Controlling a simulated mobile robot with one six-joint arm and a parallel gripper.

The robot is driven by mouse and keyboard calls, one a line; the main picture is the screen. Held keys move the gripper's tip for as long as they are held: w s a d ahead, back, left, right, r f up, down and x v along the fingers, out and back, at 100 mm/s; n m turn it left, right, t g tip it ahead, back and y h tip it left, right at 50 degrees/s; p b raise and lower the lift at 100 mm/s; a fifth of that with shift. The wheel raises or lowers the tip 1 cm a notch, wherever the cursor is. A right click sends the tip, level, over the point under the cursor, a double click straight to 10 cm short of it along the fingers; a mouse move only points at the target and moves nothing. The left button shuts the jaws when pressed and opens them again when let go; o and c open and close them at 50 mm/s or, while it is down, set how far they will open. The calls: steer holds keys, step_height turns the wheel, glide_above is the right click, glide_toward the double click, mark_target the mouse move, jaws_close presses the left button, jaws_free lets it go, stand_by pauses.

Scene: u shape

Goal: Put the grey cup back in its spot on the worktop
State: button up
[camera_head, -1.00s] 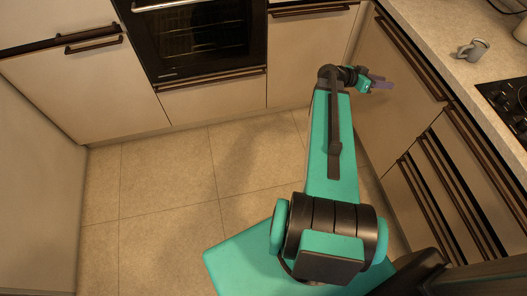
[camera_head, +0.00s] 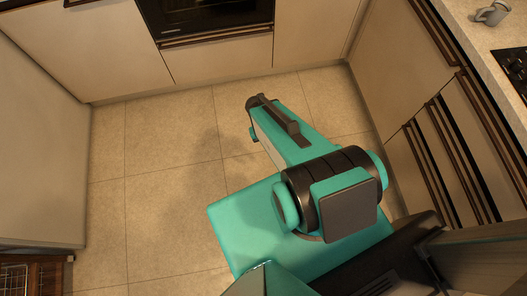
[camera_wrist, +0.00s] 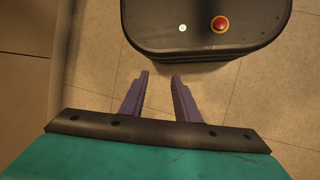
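A grey cup (camera_head: 491,13) lies tilted or on its side on the worktop (camera_head: 473,22) at the top right of the head view, near the hob. My gripper (camera_wrist: 160,76) shows in the wrist view with its two purple fingers apart and nothing between them. It points down toward the floor and my own base. In the head view my gripper is hidden behind my arm, and the arm is folded low over the floor, well away from the cup.
A black hob (camera_head: 515,66) is set in the worktop beside the cup. Drawers with dark handles (camera_head: 462,150) line the right side. An oven (camera_head: 205,15) is at the back. The tiled floor (camera_head: 160,140) is clear at left. An open-looking dark rack (camera_head: 30,275) shows at bottom left.

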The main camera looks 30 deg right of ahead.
steer(key=s+a+f+n+g+y, duration=0.1)
steer(key=s+a+n, duration=0.1)
steer(key=s+a, duration=0.3)
steer(key=a, duration=0.3)
steer(key=shift+s+a+f+n+y, duration=0.2)
steer(key=shift+f+n+y, duration=0.1)
steer(key=shift+f+y, duration=0.1)
steer(key=shift+d, duration=0.1)
